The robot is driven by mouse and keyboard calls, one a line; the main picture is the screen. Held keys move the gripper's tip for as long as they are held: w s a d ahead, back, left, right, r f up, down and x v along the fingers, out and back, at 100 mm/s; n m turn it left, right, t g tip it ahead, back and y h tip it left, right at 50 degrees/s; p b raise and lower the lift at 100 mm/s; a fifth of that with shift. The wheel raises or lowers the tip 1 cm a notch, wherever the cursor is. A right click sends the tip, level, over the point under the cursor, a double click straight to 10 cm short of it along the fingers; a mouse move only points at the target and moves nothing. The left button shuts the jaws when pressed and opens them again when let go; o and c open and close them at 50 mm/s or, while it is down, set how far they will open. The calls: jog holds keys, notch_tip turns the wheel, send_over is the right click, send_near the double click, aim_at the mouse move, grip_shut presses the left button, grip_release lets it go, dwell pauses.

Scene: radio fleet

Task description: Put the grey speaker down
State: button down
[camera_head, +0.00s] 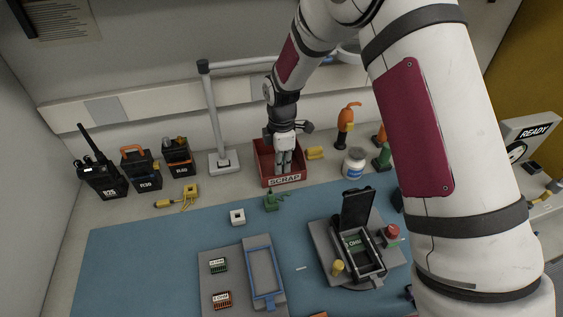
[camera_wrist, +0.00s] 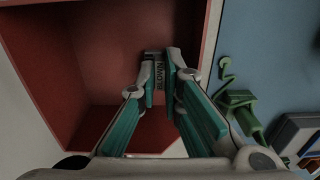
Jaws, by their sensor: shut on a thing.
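My gripper (camera_head: 284,163) points down into the red bin labelled SCRAP (camera_head: 262,150). In the wrist view my gripper (camera_wrist: 163,74) is shut on a small dark grey piece with light lettering, the grey speaker (camera_wrist: 157,72). The fingers hide most of it. The red bin's wall (camera_wrist: 212,35) stands to the right of the fingers, and its floor and walls surround the held piece. The head view does not show the speaker clearly, and I cannot tell whether it touches the bin floor.
The blue mat (camera_head: 130,260) has free room at left.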

jog(key=shift+f, duration=0.25)
jog(key=c, duration=1.7)
grip_release()
notch_tip(320, 180, up, 13)
jog(key=shift+r, duration=0.15)
